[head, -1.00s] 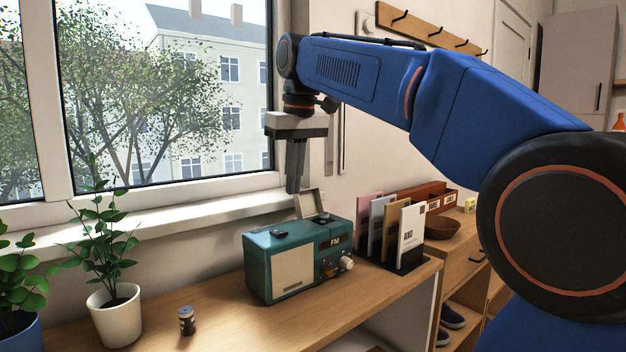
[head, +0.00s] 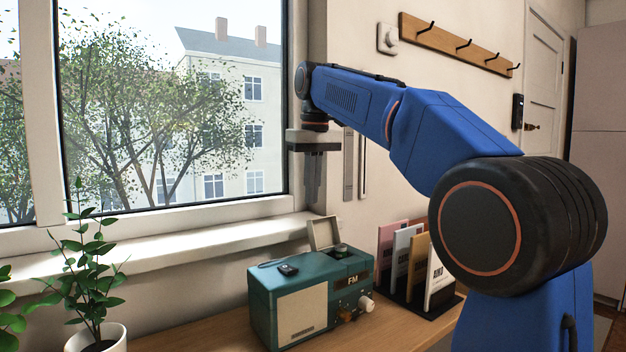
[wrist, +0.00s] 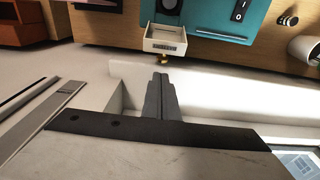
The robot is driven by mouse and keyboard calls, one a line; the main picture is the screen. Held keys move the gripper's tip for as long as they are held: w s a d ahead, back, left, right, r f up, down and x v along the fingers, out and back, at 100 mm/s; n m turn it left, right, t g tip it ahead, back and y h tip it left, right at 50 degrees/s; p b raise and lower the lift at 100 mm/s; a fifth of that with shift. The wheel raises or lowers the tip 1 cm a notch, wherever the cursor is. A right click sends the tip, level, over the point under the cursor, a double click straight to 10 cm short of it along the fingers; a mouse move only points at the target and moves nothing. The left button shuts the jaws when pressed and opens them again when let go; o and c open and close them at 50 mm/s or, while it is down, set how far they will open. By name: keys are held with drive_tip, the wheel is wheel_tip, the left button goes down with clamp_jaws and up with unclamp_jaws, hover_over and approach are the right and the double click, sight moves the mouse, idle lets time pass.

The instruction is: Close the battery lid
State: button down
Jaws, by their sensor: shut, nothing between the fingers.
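The teal radio (head: 312,294) stands on the wooden counter under the window. Its battery lid (head: 323,233) is a pale panel standing up open at the back of the radio's top. In the wrist view the lid (wrist: 172,44) shows as a pale tray-like panel beside the teal top (wrist: 222,18). A dark round thing (head: 341,250) sits at the opening in front of the lid. My gripper (head: 313,200) points down, shut and empty, above and behind the lid near the window sill. It is apart from the lid. In the wrist view the gripper fingers (wrist: 160,78) are together.
A small dark object (head: 288,269) lies on the radio's top. A rack of cards (head: 412,262) stands right of the radio. A potted plant (head: 92,262) is at left. The window sill (head: 200,245) runs behind, close under my gripper.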

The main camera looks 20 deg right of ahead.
sight(321, 233)
drive_tip(key=shift+w+a+f, duration=0.1)
drive_tip(key=shift+w+f, duration=0.05)
drive_tip(key=shift+f, duration=1.1)
drive_tip(key=shift+w+f, duration=0.1)
drive_tip(key=shift+f, duration=1.1)
drive_tip(key=shift+s+r+t, duration=0.25)
drive_tip(key=shift+t, duration=0.05)
